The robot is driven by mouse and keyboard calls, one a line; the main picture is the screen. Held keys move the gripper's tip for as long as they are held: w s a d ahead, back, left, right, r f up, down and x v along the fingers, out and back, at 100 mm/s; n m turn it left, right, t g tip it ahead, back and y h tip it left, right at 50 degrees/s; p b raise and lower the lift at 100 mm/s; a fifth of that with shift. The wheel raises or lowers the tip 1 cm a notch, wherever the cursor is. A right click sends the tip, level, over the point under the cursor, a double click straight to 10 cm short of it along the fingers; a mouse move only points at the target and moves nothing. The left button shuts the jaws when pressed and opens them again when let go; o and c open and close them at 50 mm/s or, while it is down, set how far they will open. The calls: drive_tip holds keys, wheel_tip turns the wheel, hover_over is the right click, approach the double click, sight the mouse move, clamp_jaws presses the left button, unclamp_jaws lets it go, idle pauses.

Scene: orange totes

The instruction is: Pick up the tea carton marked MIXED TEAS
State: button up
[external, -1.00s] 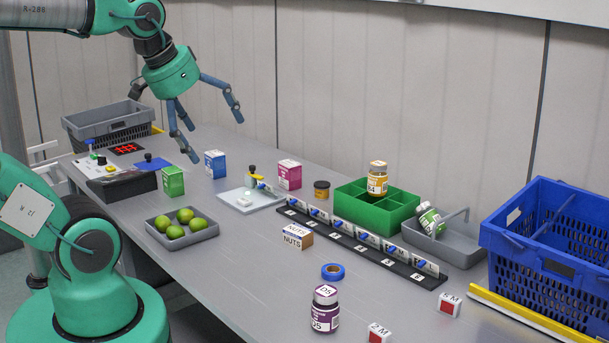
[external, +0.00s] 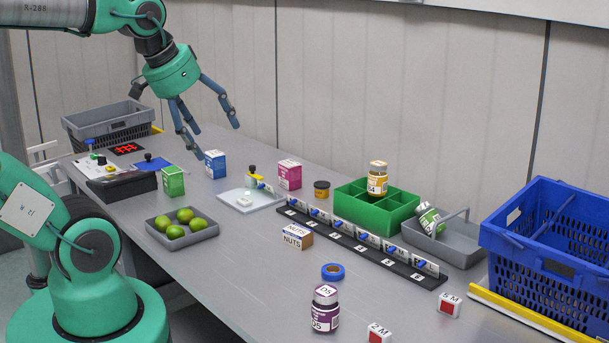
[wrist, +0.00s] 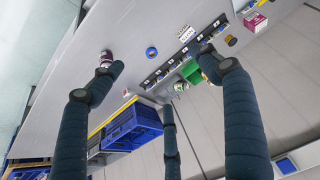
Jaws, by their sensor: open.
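Three small cartons stand on the grey table: a green one (external: 172,182), a blue one (external: 215,164) and a magenta one (external: 289,174). Their print is too small to read, so I cannot tell which is marked MIXED TEAS. The magenta carton also shows at the upper right of the wrist view (wrist: 255,22). My gripper (external: 205,130) is open and empty, its fingers spread, at the back left in the external view. It hangs above the table near the blue carton, apart from it. Its three spread fingers also show in the wrist view (wrist: 160,80).
A grey tray (external: 186,236) of limes sits in front of the cartons. A NUTS box (external: 297,236), a numbered rack (external: 360,246), a green divided crate (external: 352,205), a purple-labelled jar (external: 325,309) and a blue crate (external: 560,245) stand to the right.

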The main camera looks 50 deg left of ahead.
drive_tip(key=w+a+r+p, duration=0.25)
drive_tip(key=w+r, duration=0.35)
drive_tip(key=w, duration=0.3)
drive_tip(key=w+a+r+g+p, duration=0.1)
drive_tip(key=w+a, duration=0.3)
drive_tip(key=w, duration=0.5)
drive_tip(key=w+a+r+g+p, duration=0.1)
drive_tip(key=w+a, duration=0.2)
drive_tip(key=w, duration=0.5)
drive_tip(key=m+g+p, duration=0.1)
drive_tip(key=g+p, duration=0.3)
drive_tip(key=p, duration=0.4)
hover_over(290, 163)
wheel_tip(290, 163, down, 29)
drive_tip(key=shift+w+a+r, duration=0.1)
drive_tip(key=shift+a+r, duration=0.05)
drive_tip(key=shift+a, duration=0.05)
drive_tip(key=shift+f, duration=4.3)
